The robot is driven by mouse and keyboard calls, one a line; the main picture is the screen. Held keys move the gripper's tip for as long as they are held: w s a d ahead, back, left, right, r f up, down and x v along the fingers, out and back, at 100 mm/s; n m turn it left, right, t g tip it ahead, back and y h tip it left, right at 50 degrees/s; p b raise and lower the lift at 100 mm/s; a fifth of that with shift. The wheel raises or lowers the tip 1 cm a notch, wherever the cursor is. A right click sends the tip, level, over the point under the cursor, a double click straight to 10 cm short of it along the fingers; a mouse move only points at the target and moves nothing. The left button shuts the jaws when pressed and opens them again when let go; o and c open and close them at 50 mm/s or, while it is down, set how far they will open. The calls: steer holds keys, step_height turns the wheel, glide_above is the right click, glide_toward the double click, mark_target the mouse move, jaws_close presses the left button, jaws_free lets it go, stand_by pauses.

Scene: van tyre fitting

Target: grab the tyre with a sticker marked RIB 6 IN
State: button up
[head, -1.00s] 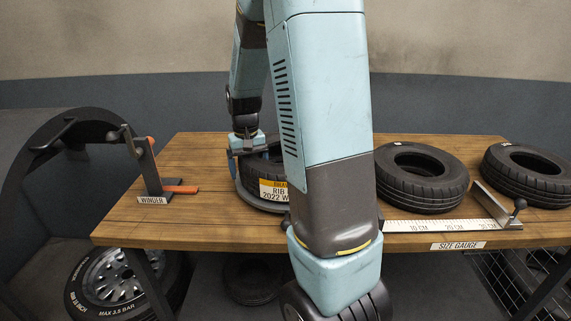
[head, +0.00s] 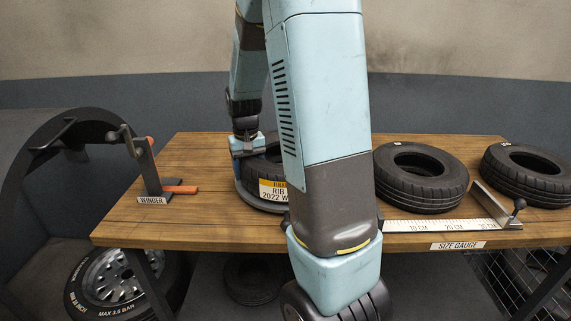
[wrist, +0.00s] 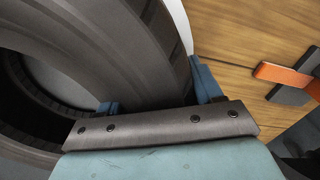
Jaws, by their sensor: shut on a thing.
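A dark tyre (head: 256,168) lies flat on the workbench, partly behind my arm. Its sticker (head: 271,190) has an orange band and reads "RIB" and "2022 W"; my arm covers the rest, so the number after RIB is hidden. My gripper (head: 246,155) is at the tyre's far left side, shut on its wall. In the wrist view the tyre (wrist: 125,50) runs between the two blue fingers of my gripper (wrist: 158,95), one inside the hole and one outside.
Two more tyres (head: 425,195) (head: 535,190) lie to the right, by the size gauge (head: 440,226). A winder (head: 152,175) with an orange handle stands left. Bare bench (head: 205,215) lies between winder and tyre.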

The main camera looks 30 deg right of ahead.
jaws_close()
